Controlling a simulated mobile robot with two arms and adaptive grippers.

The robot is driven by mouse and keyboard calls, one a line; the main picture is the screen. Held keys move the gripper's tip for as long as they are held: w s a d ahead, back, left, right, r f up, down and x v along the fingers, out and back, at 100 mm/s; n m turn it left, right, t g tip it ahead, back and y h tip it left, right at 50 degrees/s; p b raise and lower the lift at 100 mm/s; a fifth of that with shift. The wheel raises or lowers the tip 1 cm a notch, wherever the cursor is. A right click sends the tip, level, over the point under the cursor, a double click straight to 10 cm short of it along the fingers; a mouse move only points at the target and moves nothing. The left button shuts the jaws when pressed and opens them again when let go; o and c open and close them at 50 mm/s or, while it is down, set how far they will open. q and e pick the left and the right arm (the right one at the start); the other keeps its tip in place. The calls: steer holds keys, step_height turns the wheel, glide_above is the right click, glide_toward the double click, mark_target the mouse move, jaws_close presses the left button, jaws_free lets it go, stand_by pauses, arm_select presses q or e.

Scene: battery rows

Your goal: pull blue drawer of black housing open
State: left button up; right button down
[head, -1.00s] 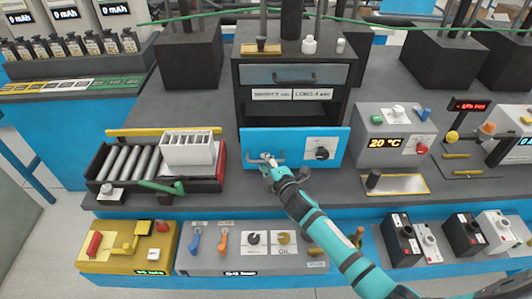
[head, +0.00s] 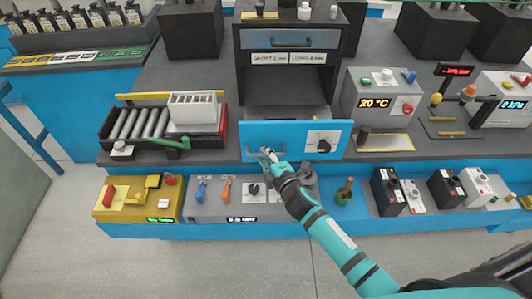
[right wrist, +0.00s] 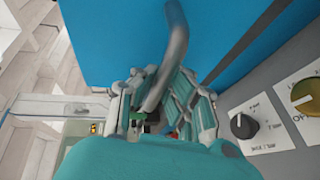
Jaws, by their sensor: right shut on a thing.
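The black housing (head: 238,75) stands in the middle of the bench in the head view. Its blue drawer (head: 297,138) stands out from the housing toward me, and a grey strip of its inside shows behind the blue front. A dark knob on a white plate sits at the right of the front. My right gripper (head: 269,157) is shut on the grey drawer handle (head: 251,153) at the left of the front. In the right wrist view the handle (right wrist: 172,50) runs between the fingers (right wrist: 160,105), against the blue front (right wrist: 115,40). My left gripper is not in view.
A roller tray (head: 108,140) with a white slotted box (head: 193,109) stands left of the drawer. A grey 20 °C box (head: 375,102) stands right. Below the drawer, a grey control panel (head: 215,208) and a yellow box (head: 135,200) sit on a lower ledge.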

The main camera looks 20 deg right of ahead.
steer(key=shift+r, duration=0.1)
steer(key=c, duration=1.9)
jaws_free()
steer(key=o, duration=0.6)
steer(key=shift+c, duration=0.2)
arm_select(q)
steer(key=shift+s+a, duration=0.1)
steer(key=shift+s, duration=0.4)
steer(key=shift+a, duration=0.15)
arm_select(e)
steer(key=shift+s, duration=0.1)
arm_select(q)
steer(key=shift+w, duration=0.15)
arm_select(e)
steer(key=v, duration=1.1)
steer(key=shift+s, duration=0.4)
